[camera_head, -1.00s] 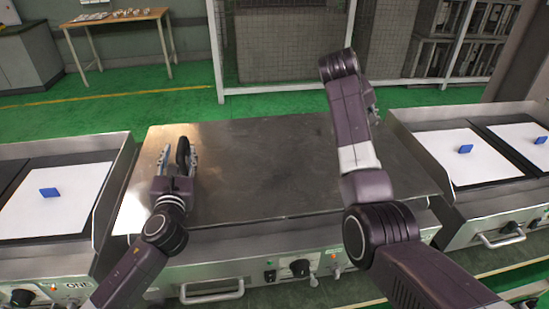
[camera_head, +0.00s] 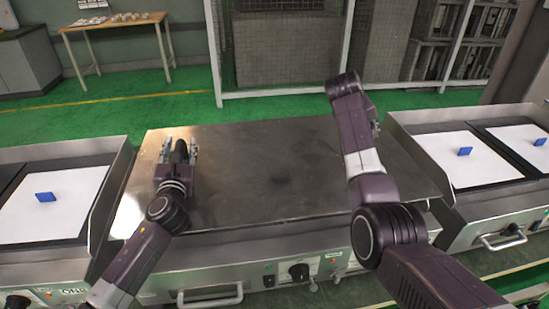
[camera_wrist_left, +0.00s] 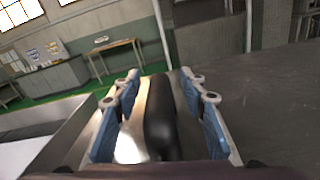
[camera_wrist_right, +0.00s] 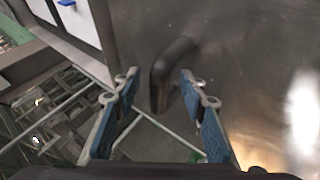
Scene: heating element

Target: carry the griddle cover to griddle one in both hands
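The griddle cover (camera_head: 270,165) is a broad flat metal plate lying on the middle griddle. It has a black handle at each end. My left gripper (camera_head: 179,146) is open, with its fingers on either side of the left handle (camera_wrist_left: 160,115) and gaps showing in the left wrist view. My right gripper (camera_wrist_right: 159,76) is open, with the right handle (camera_wrist_right: 170,70) between and just beyond its fingertips. In the head view my right forearm hides the right handle and most of that gripper. Griddle one (camera_head: 55,203) stands at the left.
Griddle one holds a white sheet with a blue block (camera_head: 45,197) on it. More griddles with white sheets and blue blocks (camera_head: 465,151) stand at the right. Raised metal side walls (camera_head: 112,195) border the griddles. Green floor, a wooden table (camera_head: 115,22) and mesh cages lie behind.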

